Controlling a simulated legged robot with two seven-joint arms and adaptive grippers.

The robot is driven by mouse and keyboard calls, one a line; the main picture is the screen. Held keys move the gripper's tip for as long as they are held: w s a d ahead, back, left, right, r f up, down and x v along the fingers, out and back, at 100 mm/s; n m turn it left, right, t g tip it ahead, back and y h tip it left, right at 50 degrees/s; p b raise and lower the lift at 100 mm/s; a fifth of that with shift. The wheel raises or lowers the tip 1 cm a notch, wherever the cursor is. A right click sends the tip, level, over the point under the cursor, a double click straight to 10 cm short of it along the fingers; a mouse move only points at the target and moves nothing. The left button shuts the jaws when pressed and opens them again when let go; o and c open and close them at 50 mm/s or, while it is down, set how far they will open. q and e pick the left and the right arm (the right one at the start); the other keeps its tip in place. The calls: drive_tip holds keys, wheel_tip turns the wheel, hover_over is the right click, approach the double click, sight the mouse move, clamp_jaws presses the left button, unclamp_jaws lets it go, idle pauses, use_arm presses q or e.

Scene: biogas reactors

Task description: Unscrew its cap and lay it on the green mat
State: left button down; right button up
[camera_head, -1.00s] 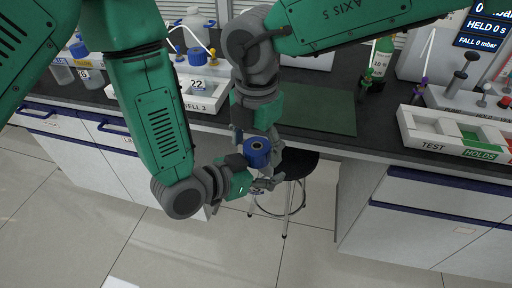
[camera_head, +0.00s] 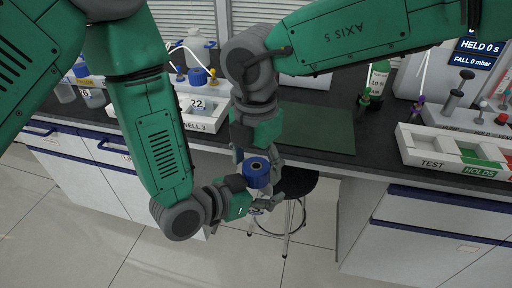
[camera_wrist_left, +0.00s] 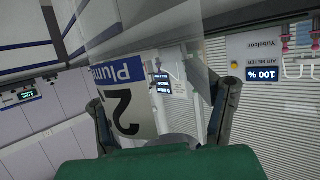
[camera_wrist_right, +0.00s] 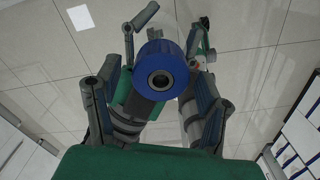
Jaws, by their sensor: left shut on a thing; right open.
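My left gripper (camera_head: 262,206) is shut on a clear bottle (camera_wrist_left: 135,85), whose label reads "Plum" and a large 2 in the left wrist view. The bottle's blue cap (camera_head: 257,172) faces up, with a dark hole in its centre, and stays on the bottle. My right gripper (camera_head: 257,158) is open, and its fingers reach down on either side of the cap. In the right wrist view the cap (camera_wrist_right: 160,70) lies between its fingers; contact cannot be told. The green mat (camera_head: 318,130) lies empty on the dark bench behind the grippers.
A black stool (camera_head: 298,184) stands below the grippers, before the bench.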

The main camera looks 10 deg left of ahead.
drive_tip(key=shift+f, duration=1.05)
drive_tip(key=c, duration=1.2)
drive_tip(key=o, duration=1.3)
